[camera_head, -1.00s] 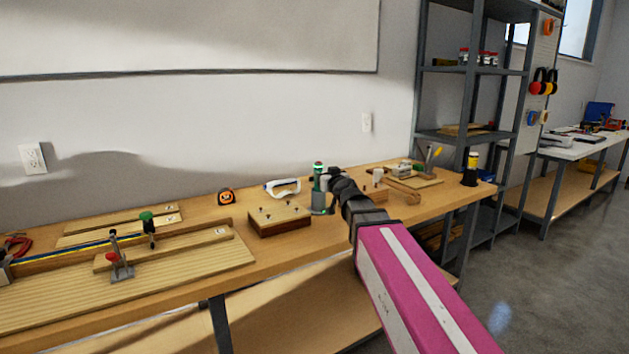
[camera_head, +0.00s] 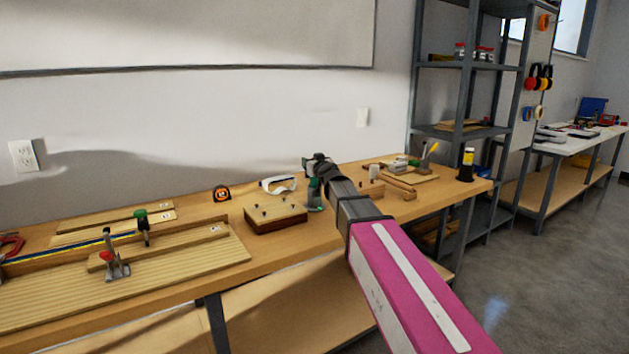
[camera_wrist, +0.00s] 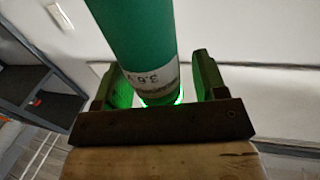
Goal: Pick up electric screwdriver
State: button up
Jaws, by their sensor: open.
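The electric screwdriver (camera_head: 314,194) stands upright on the workbench, green with a darker lower part. My gripper (camera_head: 318,163) is at its upper end in the head view and hides that end. In the wrist view the screwdriver (camera_wrist: 140,42) is a thick green cylinder with a pale printed label. It lies between the two green-lit fingers of my gripper (camera_wrist: 162,78). The fingers are open, with a gap visible on the right; contact on the left is unclear.
A wooden block with pegs (camera_head: 275,217) and white safety goggles (camera_head: 279,184) are left of the screwdriver. A tape measure (camera_head: 222,193) is farther left. Wooden pieces and a small board (camera_head: 418,180) lie to the right. The wall is close behind the bench.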

jog(key=shift+w+a, duration=0.15)
jog(key=shift+w, duration=0.2)
jog(key=shift+s, duration=0.1)
grip_shut()
jog(key=shift+r, duration=0.1)
